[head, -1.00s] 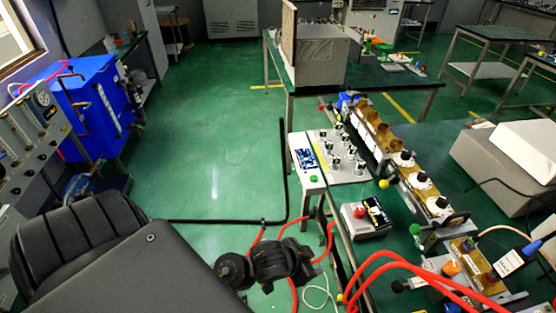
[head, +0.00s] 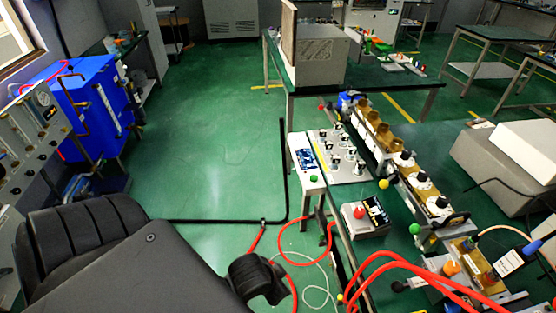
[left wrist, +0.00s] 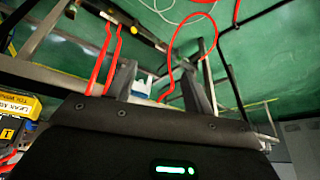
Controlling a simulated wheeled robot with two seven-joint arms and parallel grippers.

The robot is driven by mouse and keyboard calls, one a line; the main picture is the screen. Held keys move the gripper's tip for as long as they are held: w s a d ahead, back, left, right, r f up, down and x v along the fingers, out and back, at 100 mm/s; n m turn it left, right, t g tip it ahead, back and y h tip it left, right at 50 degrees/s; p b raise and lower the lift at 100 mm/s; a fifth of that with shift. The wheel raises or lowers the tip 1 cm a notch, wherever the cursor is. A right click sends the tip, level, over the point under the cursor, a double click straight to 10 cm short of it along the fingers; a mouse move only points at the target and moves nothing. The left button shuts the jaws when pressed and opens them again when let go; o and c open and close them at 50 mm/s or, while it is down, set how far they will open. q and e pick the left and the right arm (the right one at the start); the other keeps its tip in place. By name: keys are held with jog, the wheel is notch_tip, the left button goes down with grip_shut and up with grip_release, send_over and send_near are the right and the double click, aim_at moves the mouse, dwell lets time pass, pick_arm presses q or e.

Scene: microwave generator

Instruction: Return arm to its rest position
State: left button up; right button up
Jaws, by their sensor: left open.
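My left arm comes in at the lower left of the head view, and its dark end part shows low in the middle, over the floor beside the bench. Its fingertips cannot be made out there. In the left wrist view my left gripper (left wrist: 163,72) has its two dark fingers spread apart, with nothing held between them. Red hoses, a metal frame and the green floor show beyond the fingers. My right gripper is in neither view.
The microwave bench (head: 440,140) stands right of the arm, with a control box (head: 306,165), a meter (head: 366,217) and several waveguide parts. Red hoses (head: 300,262) hang close to the arm's end. A blue cabinet (head: 95,110) stands left.

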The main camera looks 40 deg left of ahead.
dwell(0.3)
pick_arm(q)
jog(key=s+a+f, duration=0.1)
jog(key=s+f, duration=0.1)
jog(key=f, duration=1)
jog(key=s+a+f, duration=0.1)
jog(key=s+f, duration=0.2)
jog(key=f, duration=1)
jog(key=s+a+f+g, duration=0.1)
jog(key=s+f+g, duration=0.1)
jog(key=s+f, duration=0.5)
jog(key=s+a+f+g, duration=0.1)
jog(key=s+f+g, duration=0.1)
jog(key=s+f, duration=0.5)
jog(key=shift+s+a+y, duration=0.3)
jog(key=shift+s+a, duration=0.05)
jog(key=shift+s, duration=2.15)
